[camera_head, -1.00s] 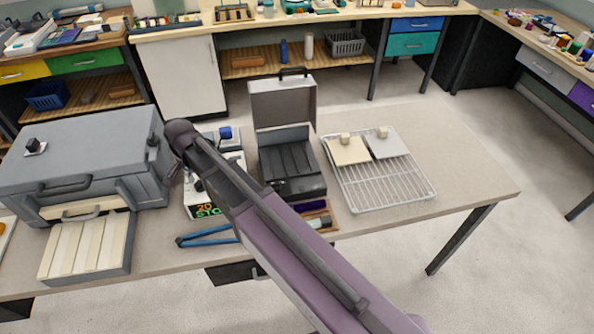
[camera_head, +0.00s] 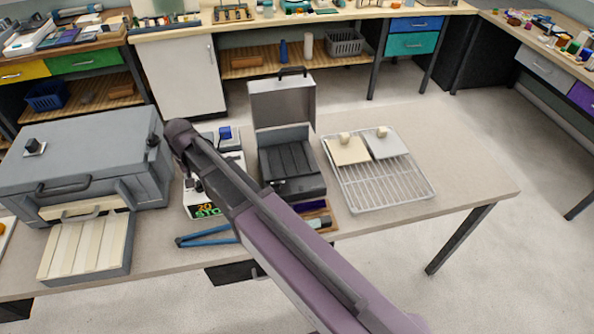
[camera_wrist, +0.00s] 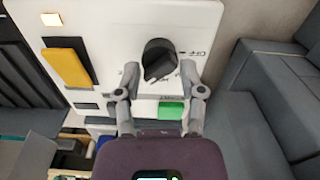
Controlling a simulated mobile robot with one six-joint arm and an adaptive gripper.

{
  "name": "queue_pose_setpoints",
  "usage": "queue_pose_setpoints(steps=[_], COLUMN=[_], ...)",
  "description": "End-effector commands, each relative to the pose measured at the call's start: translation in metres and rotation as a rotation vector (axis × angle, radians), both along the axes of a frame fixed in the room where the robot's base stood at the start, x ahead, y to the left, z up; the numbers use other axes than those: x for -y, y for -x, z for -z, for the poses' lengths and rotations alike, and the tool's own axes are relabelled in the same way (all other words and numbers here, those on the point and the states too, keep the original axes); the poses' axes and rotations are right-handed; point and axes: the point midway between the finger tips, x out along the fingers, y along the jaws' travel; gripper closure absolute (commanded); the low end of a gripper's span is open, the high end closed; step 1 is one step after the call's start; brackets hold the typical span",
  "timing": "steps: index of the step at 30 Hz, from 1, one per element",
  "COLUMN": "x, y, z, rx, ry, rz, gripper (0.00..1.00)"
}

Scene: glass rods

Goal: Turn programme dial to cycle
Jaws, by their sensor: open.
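The black programme dial (camera_wrist: 160,60) sits on a white control panel (camera_wrist: 120,20) in the wrist view, with small markings around it. My gripper (camera_wrist: 159,70) is open, with one finger on each side of the dial's near part. I cannot tell whether the fingers touch the dial. In the head view the white control unit (camera_head: 231,144) stands on the table, mostly behind my arm, with lit digits and letters on its front. The dial and my fingertips are not clear there.
An orange switch (camera_wrist: 67,62), a green button (camera_wrist: 171,109) and a lit lamp (camera_wrist: 52,19) share the panel. A large grey furnace-like box (camera_head: 85,150) stands left, an open dark case (camera_head: 291,165) and wire rack (camera_head: 385,190) right. Blue tongs (camera_head: 205,236) lie in front.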

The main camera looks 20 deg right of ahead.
Motion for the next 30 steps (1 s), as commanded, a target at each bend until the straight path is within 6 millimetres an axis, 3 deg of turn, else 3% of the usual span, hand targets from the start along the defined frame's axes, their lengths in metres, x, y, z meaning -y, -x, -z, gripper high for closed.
queue_pose_setpoints(steps=[30], x=[-0.0001], y=[-0.0001], z=[0.0000], rx=[0.000], ry=[0.000], rz=[-0.657], gripper=[0.49])
